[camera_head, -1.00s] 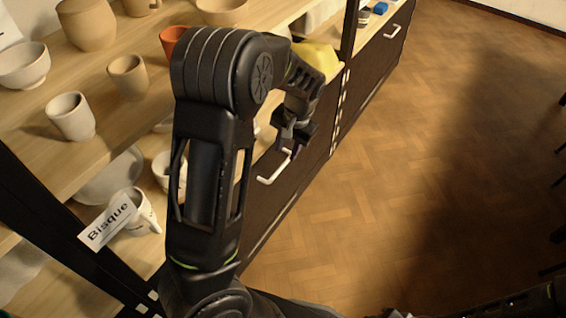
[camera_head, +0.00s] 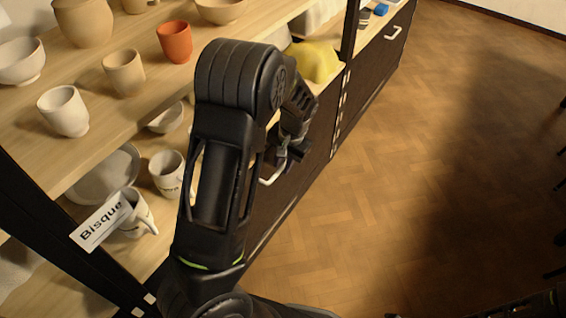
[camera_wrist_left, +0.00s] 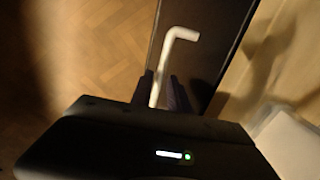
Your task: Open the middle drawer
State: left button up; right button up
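A dark drawer front (camera_head: 322,125) with a white bar handle (camera_head: 272,178) is low in the shelving, partly hidden behind my left arm in the head view. In the left wrist view the handle (camera_wrist_left: 172,60) has a bent end and runs down between the two fingers. My left gripper (camera_head: 286,155) is at the handle; in the wrist view its fingers (camera_wrist_left: 163,92) stand apart, one on each side of the bar. Whether they touch it I cannot tell. The drawer looks shut, but its edges are mostly hidden. My right gripper is not in view.
Wooden shelves at left hold bowls, cups and an orange cup (camera_head: 174,42). A yellow object (camera_head: 316,62) lies above the drawer. A "Bisque" sign (camera_head: 101,222) is at the shelf edge. A farther unit has another white handle (camera_head: 392,33).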

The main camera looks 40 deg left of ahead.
pick_arm(q)
grip_shut()
dwell(1.1)
